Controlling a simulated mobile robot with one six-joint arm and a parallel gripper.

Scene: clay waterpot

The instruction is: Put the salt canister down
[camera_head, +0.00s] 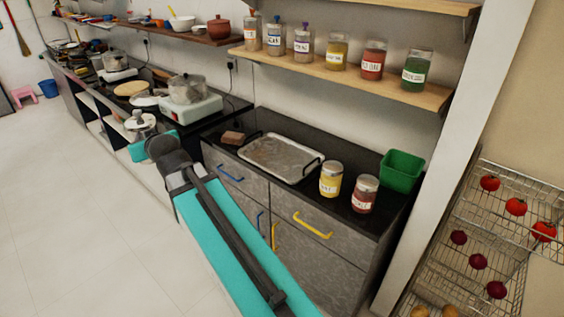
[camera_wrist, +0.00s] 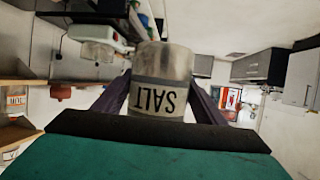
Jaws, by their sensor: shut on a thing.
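The salt canister (camera_wrist: 162,65) is a grey-silver cylinder with a pale label reading SALT. In the wrist view it sits between the two dark fingers of my gripper (camera_wrist: 162,90), which is shut on it. The label and the room both show upside down there, so the canister looks roughly upright in the room. In the head view my gripper end (camera_head: 155,147) is at the far end of my teal arm, in front of the left counter.
The near black counter holds a metal tray (camera_head: 279,158), a brown block (camera_head: 233,138), a yellow jar (camera_head: 331,180), a red-brown jar (camera_head: 364,194) and a green bin (camera_head: 401,171). Labelled jars line the wooden shelf (camera_head: 340,81) above. A stove (camera_head: 191,110) with a pot stands left.

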